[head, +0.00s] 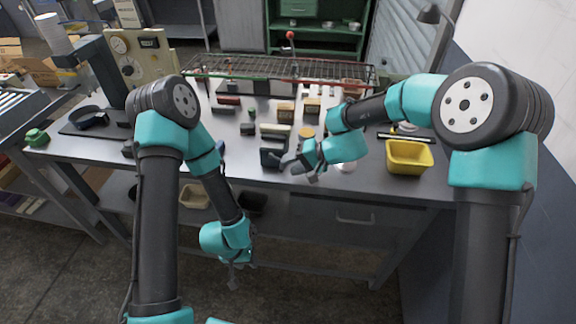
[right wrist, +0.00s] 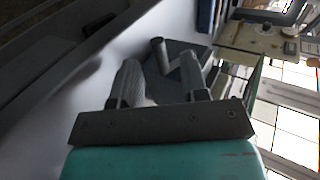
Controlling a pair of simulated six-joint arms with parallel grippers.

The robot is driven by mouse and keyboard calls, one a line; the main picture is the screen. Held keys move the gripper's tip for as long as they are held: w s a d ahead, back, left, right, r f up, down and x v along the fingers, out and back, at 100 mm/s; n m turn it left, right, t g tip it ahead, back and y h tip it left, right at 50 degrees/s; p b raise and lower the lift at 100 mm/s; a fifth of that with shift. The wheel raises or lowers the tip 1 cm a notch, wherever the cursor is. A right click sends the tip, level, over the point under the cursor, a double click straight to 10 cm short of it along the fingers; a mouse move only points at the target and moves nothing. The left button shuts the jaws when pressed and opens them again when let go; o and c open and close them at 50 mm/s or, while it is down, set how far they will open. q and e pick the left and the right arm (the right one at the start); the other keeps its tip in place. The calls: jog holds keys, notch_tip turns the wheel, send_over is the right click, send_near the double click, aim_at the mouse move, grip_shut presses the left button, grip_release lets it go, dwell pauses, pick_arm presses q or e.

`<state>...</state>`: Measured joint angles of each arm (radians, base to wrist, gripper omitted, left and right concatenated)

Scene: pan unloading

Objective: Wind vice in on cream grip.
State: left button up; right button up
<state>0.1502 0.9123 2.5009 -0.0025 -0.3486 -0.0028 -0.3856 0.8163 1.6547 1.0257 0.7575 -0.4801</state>
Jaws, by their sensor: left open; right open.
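A dark vice (head: 271,143) stands near the front edge of the grey bench in the head view. A pale cream bar, which looks like the cream grip (head: 275,128), lies level at its top; I cannot tell how tightly the jaws sit on it. My right gripper (head: 290,162) is open just to the right of the vice, close to its front. In the right wrist view, a dark block with a short upright post (right wrist: 158,52) shows just beyond my two open fingers (right wrist: 160,80); contact is unclear. My left gripper (head: 233,280) is open and empty, hanging low in front of the bench.
A yellow bin (head: 408,156) stands at the right of the bench. A wire rack (head: 280,69) spans the back. Several small dark and tan blocks lie behind the vice. A black tray (head: 95,122) is at the left. The bench (head: 345,190) front strip is mostly clear.

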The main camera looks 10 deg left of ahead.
jog(key=s+v, duration=0.1)
jog(key=v, duration=1.4)
jog(key=shift+w, duration=0.5)
jog(key=shift+d+r, duration=0.1)
